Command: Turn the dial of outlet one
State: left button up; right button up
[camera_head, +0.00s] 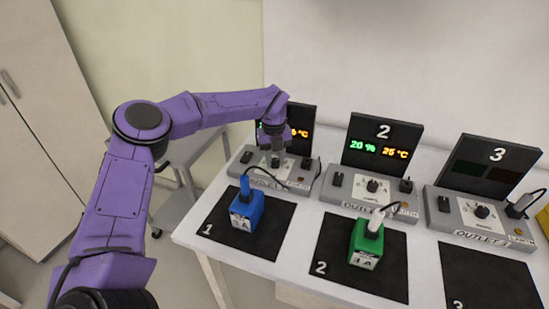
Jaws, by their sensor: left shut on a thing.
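Outlet one (300,178) is a grey box at the left of the white table, with a dark display (299,116) behind it. My left arm reaches in from the left, and my left gripper (277,152) points down at the middle of this box. It is shut on the dial (270,162), which is mostly hidden under the fingers. The display is partly covered by my wrist; orange temperature text shows at its right. My right gripper is not in view.
Outlet two (373,192) and outlet three (482,220) stand to the right. A blue block (246,212) sits on black mat 1 (270,232), and a green block (366,244) on mat 2 (328,262). A cart (180,205) stands left of the table.

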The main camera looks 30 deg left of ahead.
aim_at(274, 161)
pick_arm(q)
jog(key=shift+r, duration=0.1)
jog(key=o, duration=1)
jog(key=shift+o, duration=0.2)
notch_tip(274, 161, up, 10)
jog(key=b, duration=0.1)
jog(key=shift+r, duration=0.25)
jog(key=shift+s+a, duration=0.1)
